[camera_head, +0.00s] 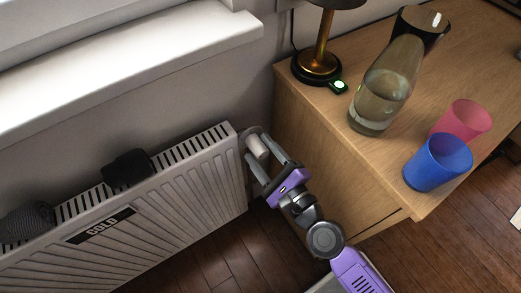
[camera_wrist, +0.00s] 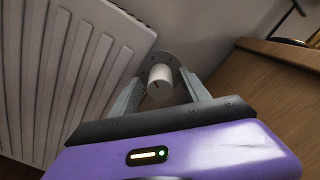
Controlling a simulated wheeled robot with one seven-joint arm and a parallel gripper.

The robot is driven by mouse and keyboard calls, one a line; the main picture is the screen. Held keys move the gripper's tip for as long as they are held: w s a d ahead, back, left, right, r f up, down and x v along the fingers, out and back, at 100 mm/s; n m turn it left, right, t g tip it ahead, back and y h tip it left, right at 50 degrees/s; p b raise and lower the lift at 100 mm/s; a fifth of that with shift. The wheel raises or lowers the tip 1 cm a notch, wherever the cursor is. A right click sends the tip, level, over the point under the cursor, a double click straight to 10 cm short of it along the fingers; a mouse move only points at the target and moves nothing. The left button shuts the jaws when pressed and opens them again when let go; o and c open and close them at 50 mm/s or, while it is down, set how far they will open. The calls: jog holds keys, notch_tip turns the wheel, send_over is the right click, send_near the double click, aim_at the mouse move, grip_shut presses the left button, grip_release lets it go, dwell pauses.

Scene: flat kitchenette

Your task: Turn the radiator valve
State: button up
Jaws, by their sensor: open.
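The radiator valve (camera_head: 257,147) is a white cylindrical knob at the right end of the white radiator (camera_head: 190,190). In the wrist view the knob (camera_wrist: 160,82) shows a dark mark on its end face and a round grey plate behind it. My gripper (camera_head: 262,155) is open, with one grey finger on each side of the knob. In the wrist view the gripper (camera_wrist: 162,92) has visible gaps between its fingers and the knob. I cannot tell how far the fingertips reach along the knob.
A wooden cabinet (camera_head: 330,170) stands close on the right of my gripper. On it are a lamp (camera_head: 318,65), a glass bottle (camera_head: 385,90), a blue cup (camera_head: 437,163) and a pink cup (camera_head: 463,120).

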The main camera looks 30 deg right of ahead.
aim_at(263, 157)
jog(key=s+b, duration=0.2)
jog(key=s, duration=0.4)
jog(key=shift+s+f, duration=0.1)
jog(key=shift+s, duration=0.65)
